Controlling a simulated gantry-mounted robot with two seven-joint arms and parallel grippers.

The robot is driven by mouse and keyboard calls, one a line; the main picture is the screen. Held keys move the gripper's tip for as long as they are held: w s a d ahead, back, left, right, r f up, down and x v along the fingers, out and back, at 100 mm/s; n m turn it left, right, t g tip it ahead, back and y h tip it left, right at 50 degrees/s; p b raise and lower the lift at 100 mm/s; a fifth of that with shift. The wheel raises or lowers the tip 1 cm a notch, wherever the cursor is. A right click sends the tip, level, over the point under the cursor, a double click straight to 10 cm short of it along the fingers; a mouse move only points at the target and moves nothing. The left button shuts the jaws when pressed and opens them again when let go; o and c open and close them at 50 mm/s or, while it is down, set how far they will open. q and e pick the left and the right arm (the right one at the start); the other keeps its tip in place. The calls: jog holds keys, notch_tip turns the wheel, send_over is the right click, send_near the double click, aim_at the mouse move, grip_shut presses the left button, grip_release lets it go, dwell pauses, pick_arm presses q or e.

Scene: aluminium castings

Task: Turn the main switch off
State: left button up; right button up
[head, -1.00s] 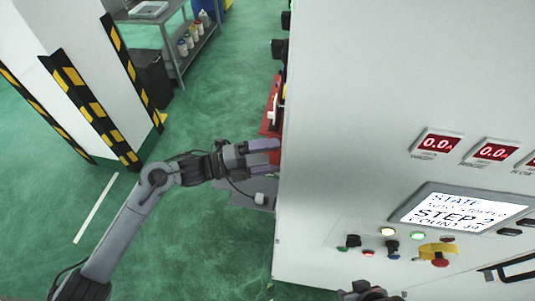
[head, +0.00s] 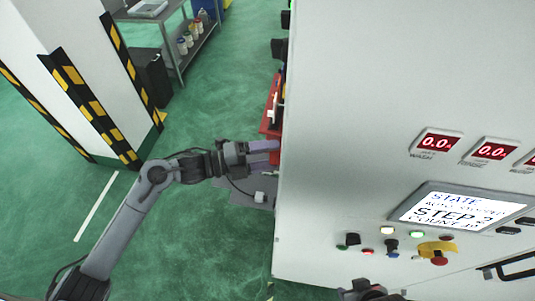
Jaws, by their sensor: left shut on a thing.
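My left gripper (head: 265,152) is at the left side face of the white cabinet (head: 350,100), its purple-grey fingers level with a red part (head: 272,125) there. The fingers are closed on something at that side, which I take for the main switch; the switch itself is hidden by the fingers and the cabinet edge. Its position cannot be read. A dark part of my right gripper (head: 365,291) shows at the bottom edge, low in front of the cabinet; its fingers cannot be made out clearly.
The cabinet front has lit red displays (head: 437,143), a lit screen (head: 463,207), several buttons and a red emergency knob on yellow (head: 438,251). A striped pillar (head: 110,95) and a shelf table (head: 178,35) stand at left. Green floor is open between.

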pick_arm(q)
jog(key=n, duration=0.1)
jog(key=n+g+y+p, duration=0.1)
jog(key=n, duration=0.1)
jog(key=n+y+p, duration=0.1)
jog(key=n, duration=0.1)
jog(key=shift+w+r+g, duration=0.1)
jog(key=shift+r+g, duration=0.2)
jog(key=shift+r, duration=0.05)
jog(key=shift+n+g+y+p, duration=0.3)
jog(key=shift+n+g+y, duration=0.15)
jog(key=shift+n, duration=0.65)
jog(key=shift+n+g, duration=0.55)
jog(key=shift+n, duration=0.25)
jog(key=shift+y, duration=0.25)
jog(key=o, duration=1)
jog(key=shift+f, duration=0.1)
jog(key=shift+o, duration=0.2)
jog(key=shift+a, duration=0.1)
